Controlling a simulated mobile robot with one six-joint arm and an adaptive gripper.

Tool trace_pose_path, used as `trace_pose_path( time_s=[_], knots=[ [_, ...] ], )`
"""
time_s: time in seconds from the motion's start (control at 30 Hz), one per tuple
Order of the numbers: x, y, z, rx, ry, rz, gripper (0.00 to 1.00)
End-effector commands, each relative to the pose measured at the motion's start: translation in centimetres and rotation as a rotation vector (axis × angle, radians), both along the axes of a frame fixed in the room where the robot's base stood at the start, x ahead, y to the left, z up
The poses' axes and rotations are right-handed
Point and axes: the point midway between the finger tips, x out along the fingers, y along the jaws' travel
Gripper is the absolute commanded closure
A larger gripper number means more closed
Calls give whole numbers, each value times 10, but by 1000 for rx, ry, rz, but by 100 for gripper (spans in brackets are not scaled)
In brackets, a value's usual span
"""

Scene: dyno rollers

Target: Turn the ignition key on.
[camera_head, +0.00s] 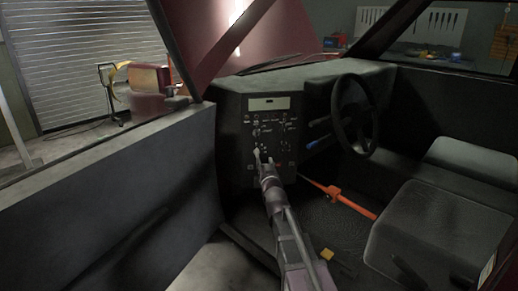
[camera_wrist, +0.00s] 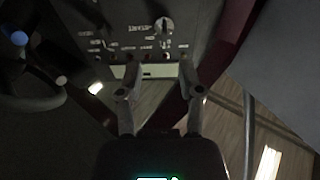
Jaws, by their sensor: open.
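The dashboard control panel (camera_head: 233,135) stands left of the steering wheel, with small switches, knobs and a pale display (camera_head: 269,103). My gripper (camera_head: 262,158) is in front of the lower part of the panel in the head view and hides some controls there. In the wrist view my gripper (camera_wrist: 158,72) has its two fingers spread apart with nothing held between them. The round switch lies beyond the fingertips, apart from them.
A seat (camera_head: 435,230) is at lower right. An orange lever (camera_head: 333,191) lies low beside my arm. The car's door (camera_head: 110,195) bounds the left side.

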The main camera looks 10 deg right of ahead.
Motion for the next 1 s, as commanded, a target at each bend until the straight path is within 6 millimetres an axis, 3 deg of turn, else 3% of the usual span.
trace_pose_path(
  time_s=[0.03,0.33,1.0],
  knots=[
    [4,1,-10,-3,-45,4,52],
    [8,3,-5,-5,-227,18,52],
    [13,4,1,-5,-251,19,52]
  ],
)
